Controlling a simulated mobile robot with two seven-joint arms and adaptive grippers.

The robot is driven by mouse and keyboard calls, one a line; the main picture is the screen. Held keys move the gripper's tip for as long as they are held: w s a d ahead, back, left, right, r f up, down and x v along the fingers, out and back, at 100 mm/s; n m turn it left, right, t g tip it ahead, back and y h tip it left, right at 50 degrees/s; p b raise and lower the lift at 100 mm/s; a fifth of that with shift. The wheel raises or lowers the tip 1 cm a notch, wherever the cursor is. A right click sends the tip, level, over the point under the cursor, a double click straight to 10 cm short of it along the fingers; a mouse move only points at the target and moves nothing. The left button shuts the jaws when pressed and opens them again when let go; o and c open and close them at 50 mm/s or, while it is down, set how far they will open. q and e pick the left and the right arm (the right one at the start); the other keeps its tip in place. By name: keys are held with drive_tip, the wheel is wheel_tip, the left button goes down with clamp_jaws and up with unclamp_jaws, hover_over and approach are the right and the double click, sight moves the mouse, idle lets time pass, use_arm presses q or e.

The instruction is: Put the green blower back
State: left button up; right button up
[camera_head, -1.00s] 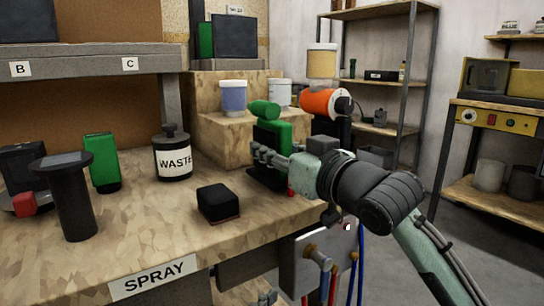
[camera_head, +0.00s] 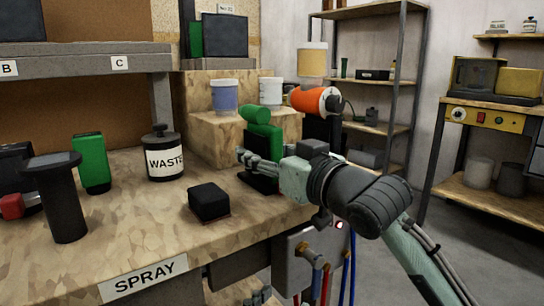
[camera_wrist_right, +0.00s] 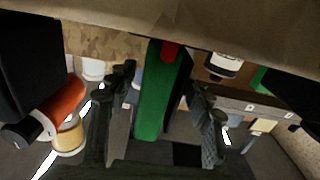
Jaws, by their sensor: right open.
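The green blower (camera_head: 262,117), with a rounded green top and green body, stands upright in a black base at the bench's right edge, before the wooden step. My right gripper (camera_head: 248,160) is at its lower body. In the right wrist view the open fingers (camera_wrist_right: 160,105) stand on either side of the green body (camera_wrist_right: 158,108), with gaps visible; a red part shows at its end. Whether either finger touches it, I cannot tell. A dark finger-like part at the bottom edge of the head view, perhaps my left gripper (camera_head: 258,297), is mostly hidden.
An orange sprayer (camera_head: 314,100) with a cream cup stands just right of the blower. A black block (camera_head: 209,202), a WASTE pot (camera_head: 163,157), another green item (camera_head: 92,163) and a dark stand (camera_head: 60,200) are on the bench (camera_head: 150,225). Two cups sit on the step.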

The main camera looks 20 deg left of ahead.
drive_tip(key=shift+s+d+r, duration=0.1)
drive_tip(key=shift+s+d, duration=0.15)
drive_tip(key=shift+d, duration=0.1)
drive_tip(key=v, duration=1.1)
use_arm(q)
drive_tip(key=f, duration=0.1)
drive_tip(key=a+f+g, duration=0.1)
drive_tip(key=shift+a+f+y+p, duration=0.1)
drive_tip(key=shift+f+y+p, duration=0.2)
drive_tip(key=shift+f+y, duration=0.1)
use_arm(e)
drive_tip(key=s+d+f+m+t+h, duration=0.1)
drive_tip(key=s+d+f+m+h, duration=0.1)
drive_tip(key=d+f, duration=0.4)
drive_tip(key=s+d+f+m+t+h, duration=0.1)
drive_tip(key=d+f+h, duration=0.3)
drive_tip(key=f, duration=0.6)
drive_tip(key=s+d+f+m+t+h, duration=0.2)
drive_tip(key=s+d+f+m+h, duration=0.1)
drive_tip(key=d+f, duration=0.4)
drive_tip(key=shift+d+f+m+h, duration=0.4)
drive_tip(key=shift+d, duration=0.65)
use_arm(q)
drive_tip(key=shift+a, duration=0.15)
use_arm(e)
drive_tip(key=shift+f, duration=0.1)
